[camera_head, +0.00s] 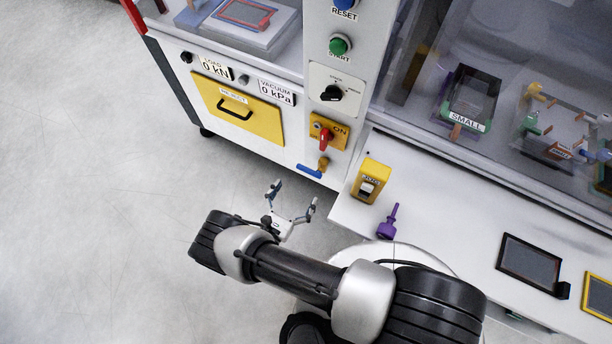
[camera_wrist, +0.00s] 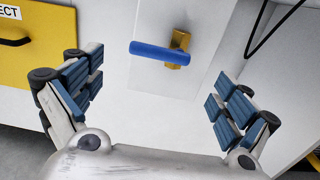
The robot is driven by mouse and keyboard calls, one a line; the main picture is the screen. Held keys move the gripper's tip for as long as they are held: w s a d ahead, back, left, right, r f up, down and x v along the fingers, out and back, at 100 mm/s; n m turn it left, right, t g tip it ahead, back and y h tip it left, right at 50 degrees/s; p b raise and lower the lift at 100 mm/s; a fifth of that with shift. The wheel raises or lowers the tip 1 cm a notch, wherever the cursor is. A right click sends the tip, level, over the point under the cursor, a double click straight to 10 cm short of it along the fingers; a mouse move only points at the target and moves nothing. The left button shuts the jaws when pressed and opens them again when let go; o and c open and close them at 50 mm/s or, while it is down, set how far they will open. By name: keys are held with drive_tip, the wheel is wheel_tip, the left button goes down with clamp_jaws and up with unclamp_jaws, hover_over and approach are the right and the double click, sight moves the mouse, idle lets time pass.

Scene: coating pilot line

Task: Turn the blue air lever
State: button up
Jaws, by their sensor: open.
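The blue air lever (camera_head: 309,171) sits low on the white cabinet front, below the red switch, on a brass valve body (camera_head: 323,163). In the wrist view the blue lever (camera_wrist: 160,53) lies nearly level, running left from the brass valve (camera_wrist: 179,48). My gripper (camera_head: 292,197) is open and empty in front of the cabinet, apart from the lever. In the wrist view its two blue-padded fingers (camera_wrist: 155,101) stand wide apart, with the lever ahead, between and beyond them.
A yellow reject drawer (camera_head: 237,111) with a black handle is to the left. A red switch (camera_head: 323,138) on a yellow plate is above the lever. A white bench (camera_head: 440,203) to the right bears a yellow box (camera_head: 370,181) and a purple tool (camera_head: 388,223). Floor at left is clear.

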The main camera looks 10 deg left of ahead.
sight(309, 171)
drive_tip(key=x, duration=0.6)
drive_tip(key=shift+w+d+b, duration=0.2)
drive_tip(key=shift+w+b, duration=0.1)
drive_tip(key=shift+b, duration=0.1)
drive_tip(key=c, duration=1.5)
